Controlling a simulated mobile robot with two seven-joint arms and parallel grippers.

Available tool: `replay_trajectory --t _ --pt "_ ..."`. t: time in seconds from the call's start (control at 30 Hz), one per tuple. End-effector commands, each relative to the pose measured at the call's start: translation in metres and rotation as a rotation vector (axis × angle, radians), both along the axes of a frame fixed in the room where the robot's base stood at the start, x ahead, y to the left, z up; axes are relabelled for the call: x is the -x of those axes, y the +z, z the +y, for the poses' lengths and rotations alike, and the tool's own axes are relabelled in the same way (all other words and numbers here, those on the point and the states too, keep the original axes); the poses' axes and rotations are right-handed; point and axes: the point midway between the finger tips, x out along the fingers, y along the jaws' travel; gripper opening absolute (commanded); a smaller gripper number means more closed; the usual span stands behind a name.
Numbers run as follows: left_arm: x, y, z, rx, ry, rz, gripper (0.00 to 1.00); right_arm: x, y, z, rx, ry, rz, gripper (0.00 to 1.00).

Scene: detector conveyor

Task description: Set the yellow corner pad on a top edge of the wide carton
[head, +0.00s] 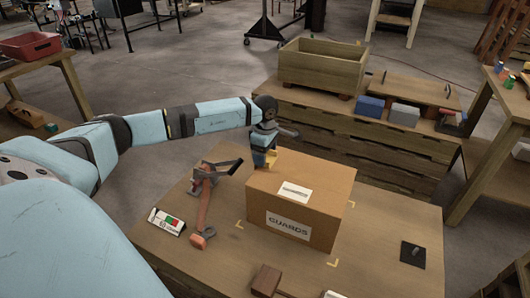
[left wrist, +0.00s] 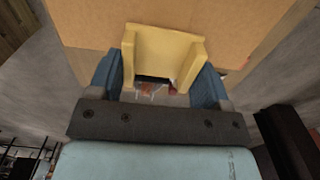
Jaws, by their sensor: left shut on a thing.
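The wide carton (head: 308,203) is a brown box labelled GUARDS, standing closed on the wooden table. My left gripper (head: 264,158) is at its far left top corner and points down. In the left wrist view the pad sits between the two blue fingers (left wrist: 164,83), against or just over the carton's surface (left wrist: 230,22). I cannot tell whether the pad touches the carton. My right gripper is not in view.
A red-handled tool (head: 203,212) and a small white box with coloured marks (head: 166,221) lie left of the carton. A wooden mallet (head: 266,280) is at the front edge. A black plate (head: 413,253) lies at the right. A workbench with drawers (head: 375,140) stands behind.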

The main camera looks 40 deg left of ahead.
Motion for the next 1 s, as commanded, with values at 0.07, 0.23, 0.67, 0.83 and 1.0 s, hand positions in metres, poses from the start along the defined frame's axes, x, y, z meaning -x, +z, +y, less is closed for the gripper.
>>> replay_trajectory --t 0.07,0.23,0.67,0.83,1.0 --pt "0.0 -0.003 0.0 0.0 0.0 0.0 0.46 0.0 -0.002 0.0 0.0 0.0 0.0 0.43" --pt "0.0 -0.007 0.0 0.0 0.0 0.0 0.46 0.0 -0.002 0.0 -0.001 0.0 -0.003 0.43" --pt "0.0 -0.018 0.0 0.0 0.0 0.0 0.46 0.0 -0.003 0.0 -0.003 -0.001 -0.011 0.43" --pt "0.0 -0.02 0.0 0.0 0.0 -0.001 0.81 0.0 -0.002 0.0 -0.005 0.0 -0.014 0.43" --pt "0.0 -0.02 0.0 0.0 0.0 0.0 1.0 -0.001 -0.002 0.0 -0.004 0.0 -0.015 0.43"
